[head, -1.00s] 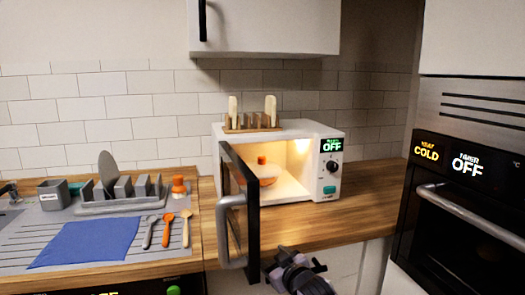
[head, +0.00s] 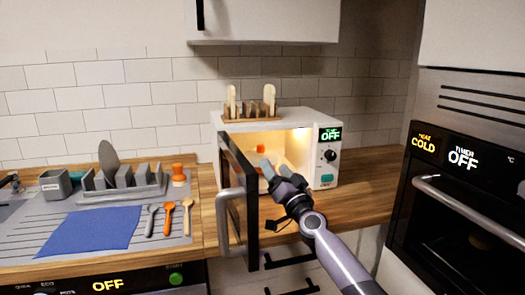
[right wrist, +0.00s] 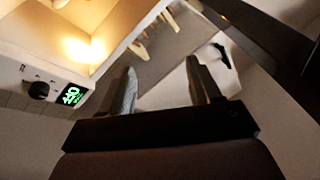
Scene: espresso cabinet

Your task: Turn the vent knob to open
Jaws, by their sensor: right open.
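The lit microwave (head: 334,172) stands on the wooden counter with its dark door (head: 238,190) swung open. Inside it, a small orange knob (head: 261,149) sits on top of a pale dish, which is now mostly hidden by my gripper. I cannot read the knob's position. My right gripper (head: 279,170) is open and empty at the microwave's opening, just below and right of the orange knob. In the right wrist view, my two fingers (right wrist: 161,90) are spread apart, with the lit interior beyond. The orange knob cannot be made out there. My left gripper is out of view.
The door's grey handle (head: 225,222) projects forward, left of my arm. A wooden rack (head: 250,113) stands on top. An oven (head: 470,190) is at the right.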

